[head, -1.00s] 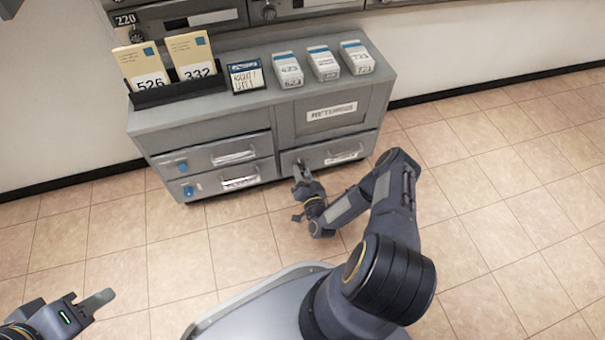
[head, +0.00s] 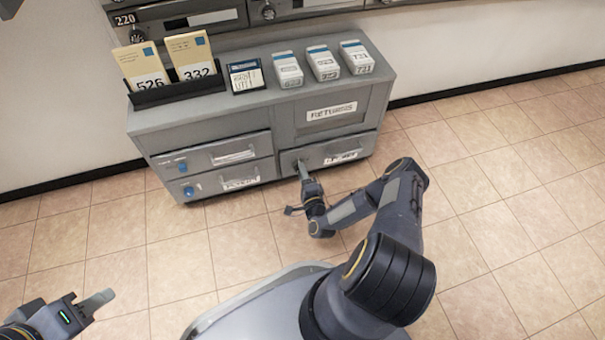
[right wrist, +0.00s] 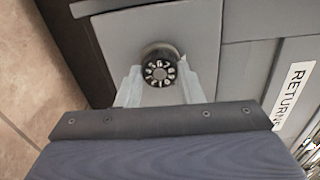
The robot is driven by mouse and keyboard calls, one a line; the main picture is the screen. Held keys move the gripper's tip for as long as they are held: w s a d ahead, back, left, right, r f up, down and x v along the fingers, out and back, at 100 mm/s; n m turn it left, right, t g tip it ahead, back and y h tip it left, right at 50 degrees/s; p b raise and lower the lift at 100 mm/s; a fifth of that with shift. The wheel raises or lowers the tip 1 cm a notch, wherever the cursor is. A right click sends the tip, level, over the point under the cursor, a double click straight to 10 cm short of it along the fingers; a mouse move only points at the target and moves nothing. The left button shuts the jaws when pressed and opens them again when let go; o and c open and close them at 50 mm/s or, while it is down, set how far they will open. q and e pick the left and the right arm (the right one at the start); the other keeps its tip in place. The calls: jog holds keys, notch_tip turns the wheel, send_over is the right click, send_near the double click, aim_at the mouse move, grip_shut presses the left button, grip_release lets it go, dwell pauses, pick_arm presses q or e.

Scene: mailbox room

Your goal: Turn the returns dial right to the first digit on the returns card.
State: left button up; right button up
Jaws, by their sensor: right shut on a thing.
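The returns dial (right wrist: 160,70) is a dark round knob with white digits around its face, on a grey plate. My right gripper (right wrist: 160,88) is shut on it, one pale finger on either side. In the head view the right gripper (head: 303,170) is at the left end of the lower right drawer and covers most of the dial. A small blue-edged card (head: 246,76), likely the returns card, stands on the cabinet top; its writing is too small to read. My left gripper (head: 97,301) is at the lower left, away from the cabinet, its jaw gap unclear.
A black holder (head: 178,92) with envelopes marked 526 and 332 and several bundles of mail (head: 324,63) stand on top. Blue knobs (head: 188,190) are on the left drawers. The tiled floor is clear.

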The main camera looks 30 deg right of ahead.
jog(key=shift+f+m, duration=0.1)
jog(key=shift+m, duration=4.1)
jog(key=o, duration=1)
jog(key=p+v, duration=0.2)
jog(key=v, duration=0.6)
